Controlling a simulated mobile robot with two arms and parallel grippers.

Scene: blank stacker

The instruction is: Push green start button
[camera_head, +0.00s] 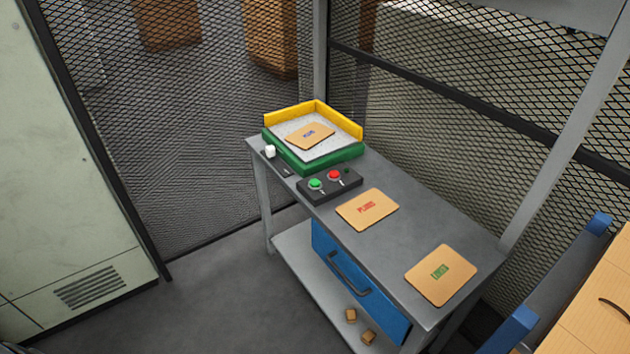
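The green start button (315,184) sits on the left of a black control box (330,187) on the grey workbench. A red button (334,174) sits to its right on the same box. Behind the box stands a green tray (316,167) with a yellow back edge (315,111); a tan card with blue lettering (310,136) lies on its grey surface. I see neither of my grippers in this view, and nothing covers the green button.
Tan cards with red lettering (367,209) and green lettering (441,275) lie on the workbench (387,257). A blue drawer (358,283) is below. Mesh fencing (480,130) stands behind, a pale cabinet (65,180) at left. Floor before the bench is clear.

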